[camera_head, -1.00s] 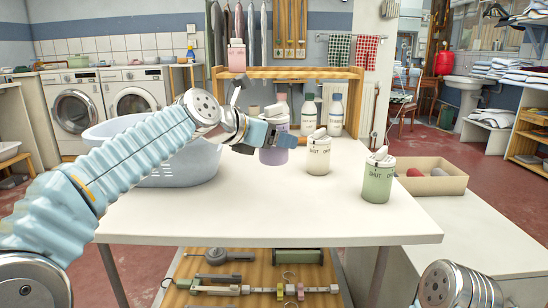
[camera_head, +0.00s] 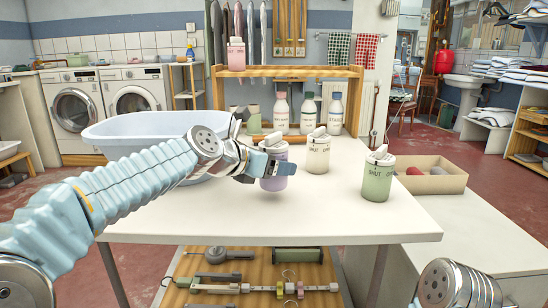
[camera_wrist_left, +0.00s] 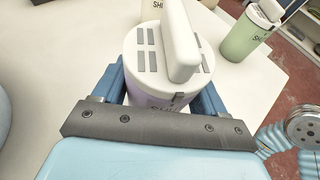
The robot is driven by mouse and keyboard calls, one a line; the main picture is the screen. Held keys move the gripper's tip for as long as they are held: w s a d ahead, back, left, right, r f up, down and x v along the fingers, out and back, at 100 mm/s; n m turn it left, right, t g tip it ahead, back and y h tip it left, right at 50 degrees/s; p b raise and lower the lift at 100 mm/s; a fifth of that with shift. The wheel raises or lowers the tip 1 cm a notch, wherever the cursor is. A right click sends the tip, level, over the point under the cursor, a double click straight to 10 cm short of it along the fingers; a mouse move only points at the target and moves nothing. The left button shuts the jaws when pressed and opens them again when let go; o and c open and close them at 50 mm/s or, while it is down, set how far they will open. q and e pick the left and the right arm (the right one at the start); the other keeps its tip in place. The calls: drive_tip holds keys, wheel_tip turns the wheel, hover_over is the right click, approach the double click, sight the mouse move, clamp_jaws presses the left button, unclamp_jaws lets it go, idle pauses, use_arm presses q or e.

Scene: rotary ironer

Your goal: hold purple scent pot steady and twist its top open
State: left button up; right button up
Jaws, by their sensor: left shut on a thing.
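The purple scent pot (camera_head: 270,182) has a white top with a bar handle and is upright over the near middle of the white table. A shadow under it suggests it is slightly clear of the tabletop. My left gripper (camera_head: 278,167) is shut around the pot's body from the left. In the left wrist view, the blue fingers flank the pot's white top (camera_wrist_left: 146,62), with its raised bar and grey grip marks; lettering on the body is mostly hidden by the gripper. The top sits on the pot. My right gripper is out of view; only part of my right arm shows at bottom right.
A cream pot (camera_head: 318,158) and a green pot (camera_head: 377,182) stand to the right on the table (camera_head: 330,215). A pale blue basket (camera_head: 140,130) is behind my left arm. Several bottles stand at the back. A cardboard box (camera_head: 440,180) is at right. The front right tabletop is clear.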

use_arm(q)
drive_tip(key=shift+f, duration=1.3)
drive_tip(key=shift+f, duration=0.1)
drive_tip(key=o, duration=0.9)
drive_tip(key=shift+r+p, duration=0.3)
drive_tip(key=shift+p, duration=0.3)
drive_tip(key=shift+c, duration=0.6)
drive_tip(key=c, duration=0.9)
